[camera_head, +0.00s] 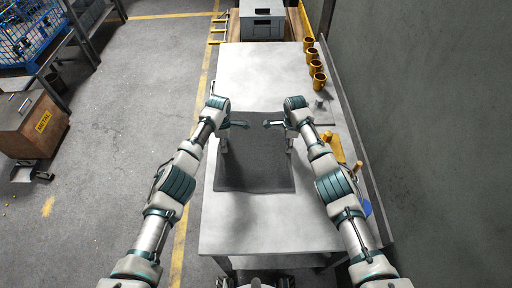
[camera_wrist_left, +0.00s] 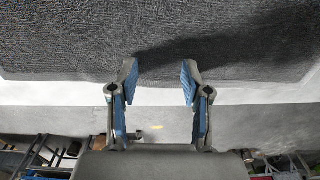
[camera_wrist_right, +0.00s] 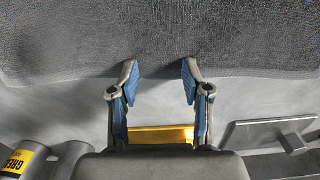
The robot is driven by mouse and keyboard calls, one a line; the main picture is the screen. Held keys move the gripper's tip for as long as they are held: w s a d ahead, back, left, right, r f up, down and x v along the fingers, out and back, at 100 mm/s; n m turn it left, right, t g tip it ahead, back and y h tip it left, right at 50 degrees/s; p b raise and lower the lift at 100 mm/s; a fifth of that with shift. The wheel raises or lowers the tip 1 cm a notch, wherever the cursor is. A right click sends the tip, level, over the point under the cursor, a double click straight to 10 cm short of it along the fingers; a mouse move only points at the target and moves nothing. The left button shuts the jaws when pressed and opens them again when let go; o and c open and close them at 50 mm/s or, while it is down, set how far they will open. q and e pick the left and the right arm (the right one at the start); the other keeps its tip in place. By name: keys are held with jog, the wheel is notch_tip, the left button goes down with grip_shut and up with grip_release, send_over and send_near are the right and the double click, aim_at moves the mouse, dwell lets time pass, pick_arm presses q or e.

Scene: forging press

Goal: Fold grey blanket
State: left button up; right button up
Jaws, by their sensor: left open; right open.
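The dark grey blanket (camera_head: 255,178) lies flat as a rectangle on the light metal table, between my two arms. My left gripper (camera_head: 235,134) is over its left edge, and my right gripper (camera_head: 278,135) is over its right edge. In the left wrist view, the open, empty fingers (camera_wrist_left: 159,78) point across the blanket edge, with the woven cloth (camera_wrist_left: 80,45) ahead. The right wrist view shows the open fingers (camera_wrist_right: 159,78) likewise, with the cloth (camera_wrist_right: 70,40) beyond the tips. Whether the fingertips touch the cloth is unclear.
The table (camera_head: 262,235) is bare in front of and behind the blanket. A wall runs along the right.

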pick_arm(q)
jog(key=shift+f, duration=0.15)
pick_arm(e)
jog(key=shift+d+f, duration=0.1)
jog(key=shift+f, duration=0.05)
pick_arm(q)
jog(key=shift+s+a+f, duration=0.1)
jog(key=shift+a+f, duration=0.1)
jog(key=shift+a, duration=0.8)
pick_arm(e)
jog(key=shift+s+a, duration=0.1)
jog(key=shift+a, duration=0.9)
pick_arm(q)
jog(key=shift+c, duration=0.7)
pick_arm(e)
jog(key=shift+c, duration=0.9)
pick_arm(q)
jog(key=shift+d, duration=0.7)
grip_shut()
pick_arm(e)
jog(key=shift+s+d+f, duration=0.1)
jog(key=shift+d, duration=0.65)
grip_shut()
pick_arm(q)
jog(key=shift+s+a, duration=0.1)
jog(key=shift+a, duration=0.25)
pick_arm(e)
jog(key=shift+s+a, duration=0.1)
jog(key=shift+a, duration=0.3)
